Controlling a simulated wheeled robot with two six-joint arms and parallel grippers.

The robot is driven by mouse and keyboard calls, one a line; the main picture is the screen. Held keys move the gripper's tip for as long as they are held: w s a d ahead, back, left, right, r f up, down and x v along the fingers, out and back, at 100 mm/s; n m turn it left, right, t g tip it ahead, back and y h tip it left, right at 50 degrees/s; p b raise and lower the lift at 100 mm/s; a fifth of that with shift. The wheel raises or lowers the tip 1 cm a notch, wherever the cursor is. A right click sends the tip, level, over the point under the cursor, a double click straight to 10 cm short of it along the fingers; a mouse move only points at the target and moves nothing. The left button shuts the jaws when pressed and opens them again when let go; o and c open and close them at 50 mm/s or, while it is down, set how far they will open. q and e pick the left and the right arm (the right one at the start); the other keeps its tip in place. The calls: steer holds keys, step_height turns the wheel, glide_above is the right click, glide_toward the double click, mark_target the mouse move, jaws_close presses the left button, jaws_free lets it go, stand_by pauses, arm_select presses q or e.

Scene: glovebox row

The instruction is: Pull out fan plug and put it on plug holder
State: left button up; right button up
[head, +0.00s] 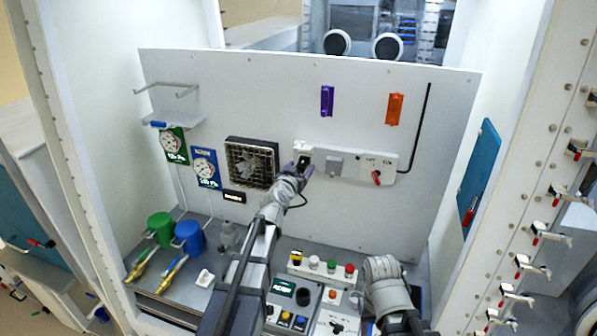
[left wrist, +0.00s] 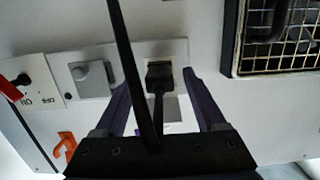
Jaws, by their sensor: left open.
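The fan plug (left wrist: 158,74) is black and sits in a socket on the panel. Its black cord (left wrist: 121,50) crosses the left wrist view in front of my gripper. My left gripper (head: 304,168) is at the socket in the head view and hides most of the plug. In the left wrist view its purple fingers (left wrist: 158,83) are spread, one on each side of the plug, with gaps between. The fan (head: 251,163) is left of the socket. I cannot tell for sure which part is the plug holder. My right gripper is not visible; only part of my right arm shows.
A grey knob box (head: 335,164) and a red switch (head: 377,177) are right of the socket. Purple (head: 327,101) and orange (head: 395,109) handles are higher up. Mugs (head: 188,236) and a button box (head: 322,266) occupy the bench below.

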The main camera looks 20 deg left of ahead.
arm_select(q)
steer(key=shift+c, duration=0.2)
jaws_close()
stand_by(0.7)
